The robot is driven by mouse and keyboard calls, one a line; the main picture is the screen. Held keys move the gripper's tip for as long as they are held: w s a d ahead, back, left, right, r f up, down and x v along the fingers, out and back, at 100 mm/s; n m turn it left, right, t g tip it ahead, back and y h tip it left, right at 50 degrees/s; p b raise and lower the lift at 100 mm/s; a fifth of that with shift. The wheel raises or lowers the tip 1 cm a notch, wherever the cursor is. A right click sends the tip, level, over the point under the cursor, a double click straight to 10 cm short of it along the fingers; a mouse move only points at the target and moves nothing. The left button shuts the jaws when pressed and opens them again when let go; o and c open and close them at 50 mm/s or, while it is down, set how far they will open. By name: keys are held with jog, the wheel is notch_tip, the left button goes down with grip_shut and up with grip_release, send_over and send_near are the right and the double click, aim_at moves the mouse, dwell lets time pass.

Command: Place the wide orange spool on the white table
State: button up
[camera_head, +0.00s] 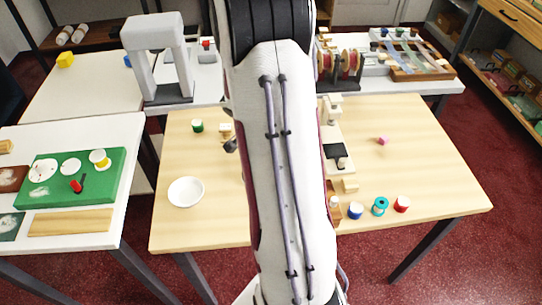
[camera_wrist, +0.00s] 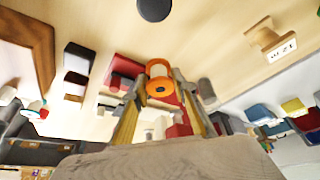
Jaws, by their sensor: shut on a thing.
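My gripper (camera_wrist: 159,78) is shut on the orange spool (camera_wrist: 158,68) in the wrist view, with a finger on each side of it. The spool has a pale rim and a dark centre hole, and it appears held above the surface behind it. In the head view my arm hides the gripper and the spool.
A grey arch-shaped machine (camera_head: 160,55) stands behind. A wooden board (camera_head: 70,222) lies by the mat.

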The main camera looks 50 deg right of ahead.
jog(key=shift+f, duration=0.1)
dwell(0.3)
jog(key=shift+f, duration=1.85)
jog(key=o, duration=1)
jog(key=shift+f, duration=0.1)
jog(key=shift+v, duration=6.15)
